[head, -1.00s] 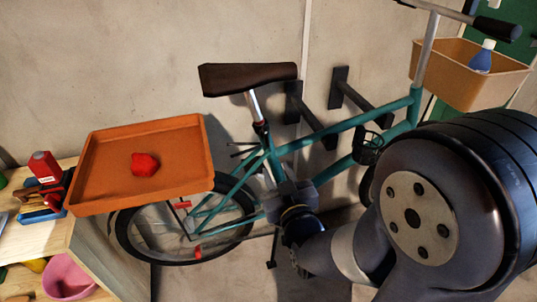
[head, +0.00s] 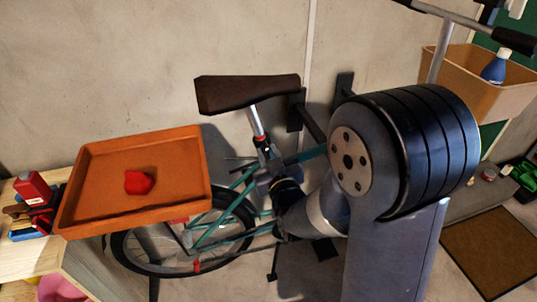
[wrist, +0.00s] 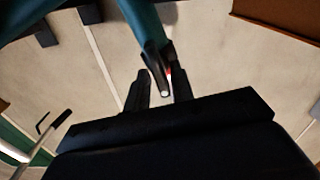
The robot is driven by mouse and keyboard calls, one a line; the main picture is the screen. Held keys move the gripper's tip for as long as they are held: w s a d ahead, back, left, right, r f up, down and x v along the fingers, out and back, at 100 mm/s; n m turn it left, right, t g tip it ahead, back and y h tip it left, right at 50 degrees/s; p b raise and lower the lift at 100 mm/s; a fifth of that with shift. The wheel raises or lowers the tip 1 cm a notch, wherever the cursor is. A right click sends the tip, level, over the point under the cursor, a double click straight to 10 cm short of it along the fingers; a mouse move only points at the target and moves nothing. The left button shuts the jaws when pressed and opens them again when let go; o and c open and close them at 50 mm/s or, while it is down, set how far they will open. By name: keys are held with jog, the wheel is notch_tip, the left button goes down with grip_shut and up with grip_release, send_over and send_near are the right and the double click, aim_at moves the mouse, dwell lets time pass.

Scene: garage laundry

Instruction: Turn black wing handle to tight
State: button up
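The black wing handle (wrist: 153,58) shows in the wrist view in front of a teal bicycle tube (wrist: 146,22). A pale round end and a small red mark are at its lower end. My gripper (wrist: 160,86) is open, with one finger on each side of the handle's lower end. A narrow gap shows on the right; contact on the left is unclear. In the head view my gripper (head: 264,158) is at the bicycle's seat post (head: 255,121), below the brown saddle (head: 246,92). The handle is too small to tell there, and my arm hides much of the frame.
An orange tray (head: 85,205) with a red lump (head: 138,182) stands at the left, close to the rear wheel (head: 135,262). A workbench (head: 30,258) is beside it. A tan basket (head: 440,75) with a blue bottle (head: 495,68) is at the upper right. A brown mat (head: 490,255) lies right.

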grip_shut()
jog(key=shift+f+m+b, duration=0.1)
jog(key=shift+m+b, duration=0.2)
jog(key=shift+b, duration=0.65)
jog(key=m+b, duration=0.1)
jog(key=b, duration=0.1)
jog(key=m+b, duration=0.2)
jog(key=shift+d+f+m+b, duration=0.1)
jog(key=shift+f+m+b, duration=0.1)
jog(key=shift+m+b, duration=0.15)
jog(key=m+b, duration=0.5)
jog(key=b, duration=0.1)
jog(key=m+b, duration=0.5)
jog(key=b, duration=0.1)
jog(key=m+b, duration=0.5)
jog(key=b, duration=0.2)
jog(key=shift+d+f, duration=0.1)
jog(key=shift+d, duration=0.15)
jog(key=shift+w+m, duration=0.1)
jog(key=shift+m, duration=0.25)
